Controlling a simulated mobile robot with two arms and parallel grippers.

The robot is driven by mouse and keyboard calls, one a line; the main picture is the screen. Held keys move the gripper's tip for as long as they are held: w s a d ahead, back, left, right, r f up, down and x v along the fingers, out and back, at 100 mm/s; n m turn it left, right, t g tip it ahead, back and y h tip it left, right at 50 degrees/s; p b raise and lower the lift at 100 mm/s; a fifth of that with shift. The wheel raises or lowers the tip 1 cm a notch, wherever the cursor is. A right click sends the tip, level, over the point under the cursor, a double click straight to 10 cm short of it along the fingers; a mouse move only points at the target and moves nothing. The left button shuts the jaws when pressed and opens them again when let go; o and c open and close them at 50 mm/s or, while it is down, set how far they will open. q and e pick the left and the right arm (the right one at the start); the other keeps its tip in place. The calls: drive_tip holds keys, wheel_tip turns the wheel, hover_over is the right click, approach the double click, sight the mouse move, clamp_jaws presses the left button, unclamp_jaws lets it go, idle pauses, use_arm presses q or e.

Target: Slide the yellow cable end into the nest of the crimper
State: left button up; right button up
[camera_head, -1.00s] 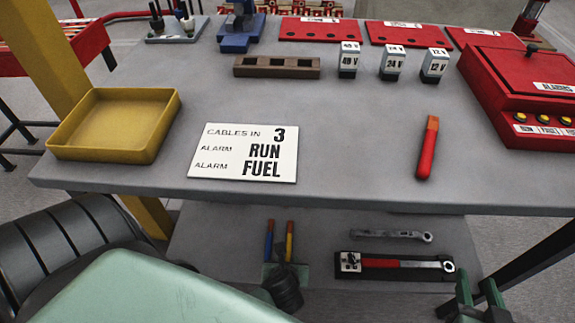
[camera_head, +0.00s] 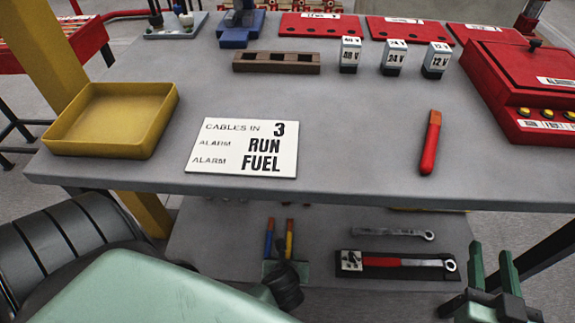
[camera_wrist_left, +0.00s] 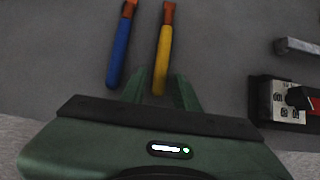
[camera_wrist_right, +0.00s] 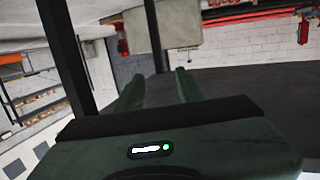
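The yellow cable end (camera_head: 290,238), with a copper-coloured tip, lies on the lower shelf right of a blue cable end (camera_head: 269,238). My left gripper (camera_head: 286,266) is at the near end of the yellow one. In the left wrist view its fingers (camera_wrist_left: 160,88) stand apart, with the yellow cable end (camera_wrist_left: 163,55) between their tips and a gap on each side. A blue bench tool (camera_head: 240,28), possibly the crimper, stands at the table's back, cut off at the top. Its nest cannot be made out. My right gripper (camera_head: 490,250) is open and empty.
The tabletop (camera_head: 350,110) overhangs the lower shelf. It holds a yellow tray (camera_head: 65,147), a label card (camera_head: 243,147), a red cable end (camera_head: 430,145), a brown block (camera_head: 276,63) and a red alarm box (camera_head: 520,90). A wrench (camera_head: 400,262) lies on the shelf.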

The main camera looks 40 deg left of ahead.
use_arm(q)
drive_tip(key=shift+c, duration=0.3)
clamp_jaws()
